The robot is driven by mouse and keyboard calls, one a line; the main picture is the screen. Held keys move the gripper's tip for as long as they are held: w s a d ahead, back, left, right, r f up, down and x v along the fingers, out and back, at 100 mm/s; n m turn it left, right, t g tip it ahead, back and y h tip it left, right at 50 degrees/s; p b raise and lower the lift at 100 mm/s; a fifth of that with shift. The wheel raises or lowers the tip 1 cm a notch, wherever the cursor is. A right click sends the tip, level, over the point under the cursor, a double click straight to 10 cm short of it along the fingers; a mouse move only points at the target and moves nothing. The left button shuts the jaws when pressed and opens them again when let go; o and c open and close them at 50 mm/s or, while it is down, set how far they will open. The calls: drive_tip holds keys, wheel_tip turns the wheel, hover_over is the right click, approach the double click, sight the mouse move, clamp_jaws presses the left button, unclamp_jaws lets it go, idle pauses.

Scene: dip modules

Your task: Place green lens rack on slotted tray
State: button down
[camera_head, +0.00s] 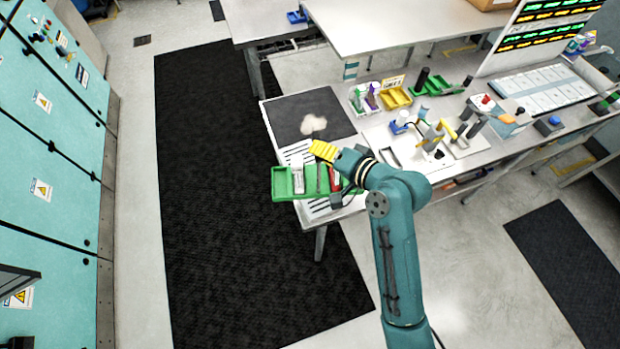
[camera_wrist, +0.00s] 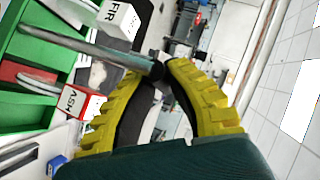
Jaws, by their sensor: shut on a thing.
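The green lens rack (camera_head: 283,184) is in the head view at the table's near left corner, with white, red and dark items in it. It hangs over the white slotted tray (camera_head: 296,152) and juts past the table's left edge. The rack hides the tray's middle; whether they touch I cannot tell. My gripper (camera_head: 324,151) has yellow fingers, and in the wrist view its tips (camera_wrist: 161,70) close at the end of a grey rod joined to the green rack (camera_wrist: 60,55).
A dark mat (camera_head: 295,118) with pale lumps lies behind the tray. Green and yellow bins (camera_head: 395,98) and a fixture with yellow parts (camera_head: 440,132) stand to the right on the table. The floor to the left of the table is clear.

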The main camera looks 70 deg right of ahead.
sight(325, 181)
drive_tip(key=shift+h, duration=0.3)
drive_tip(key=f, duration=0.3)
drive_tip(key=s+d+f, duration=0.1)
drive_tip(key=f, duration=0.7)
drive_tip(key=shift+s+d+f, duration=0.15)
drive_tip(key=shift+s+d, duration=0.05)
drive_tip(key=shift+d, duration=0.05)
drive_tip(key=c, duration=1.2)
unclamp_jaws()
drive_tip(key=shift+f, duration=0.1)
drive_tip(key=shift+c, duration=0.2)
drive_tip(key=v, duration=1.2)
drive_tip(key=shift+b, duration=0.45)
